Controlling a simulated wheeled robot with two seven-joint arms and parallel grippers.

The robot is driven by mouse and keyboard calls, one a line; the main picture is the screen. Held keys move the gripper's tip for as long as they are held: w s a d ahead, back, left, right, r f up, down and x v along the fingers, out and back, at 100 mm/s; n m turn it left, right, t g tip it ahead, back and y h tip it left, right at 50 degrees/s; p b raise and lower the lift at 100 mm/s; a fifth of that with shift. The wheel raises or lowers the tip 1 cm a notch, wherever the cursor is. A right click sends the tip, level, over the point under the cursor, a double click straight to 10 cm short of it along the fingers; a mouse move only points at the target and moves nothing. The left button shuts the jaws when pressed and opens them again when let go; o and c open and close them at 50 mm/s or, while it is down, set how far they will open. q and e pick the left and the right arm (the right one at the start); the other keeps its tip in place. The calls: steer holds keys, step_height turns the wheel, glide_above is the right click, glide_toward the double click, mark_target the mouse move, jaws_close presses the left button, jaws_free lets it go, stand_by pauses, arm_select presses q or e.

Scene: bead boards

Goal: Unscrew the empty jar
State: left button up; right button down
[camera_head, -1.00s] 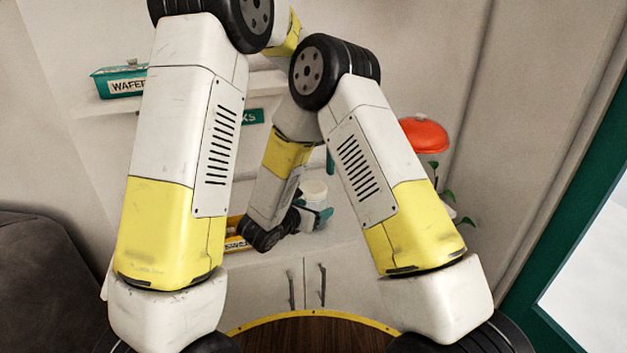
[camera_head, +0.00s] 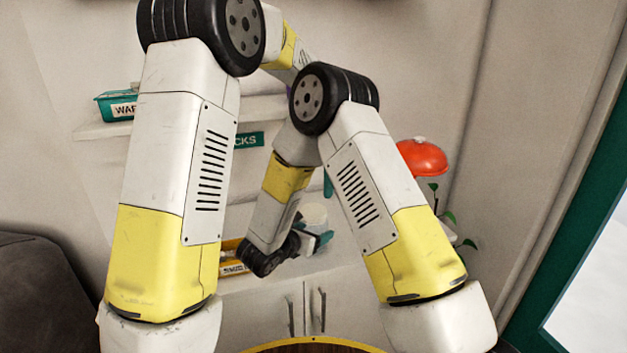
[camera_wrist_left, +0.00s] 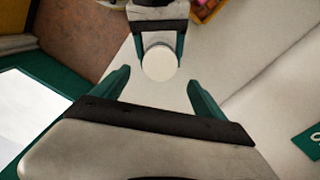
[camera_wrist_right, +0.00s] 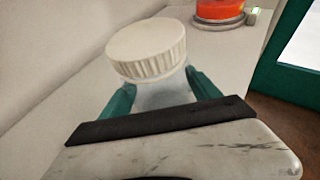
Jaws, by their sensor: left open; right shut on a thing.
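A jar with a ridged white screw lid (camera_wrist_right: 147,48) and a pale, see-through body (camera_wrist_right: 165,96) stands out in the right wrist view. My right gripper (camera_wrist_right: 158,82) is shut around the body, below the lid. The lid (camera_wrist_left: 160,62) shows from above in the left wrist view. My left gripper (camera_wrist_left: 158,84) is open above the jar, its fingers apart on either side of the view and not touching the lid. In the head view the jar (camera_head: 313,214) is small, and my arms hide most of the left gripper.
A red dome (camera_head: 421,157) stands to the right of the jar. A teal wafer box (camera_head: 117,106) sits on a shelf at left. A cabinet (camera_head: 265,306) with doors lies below the jar. A round brown table edge (camera_head: 312,348) shows at the bottom.

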mark_target(314, 209)
arm_select(q)
steer(key=shift+m, duration=0.3)
steer(key=shift+f, duration=0.15)
step_height(314, 209, down, 8)
steer(key=shift+r, duration=0.2)
steer(key=shift+c, duration=0.4)
steer(key=c, duration=1.4)
steer(key=o, duration=1.6)
steer(key=shift+c, duration=0.2)
steer(key=shift+r, duration=0.1)
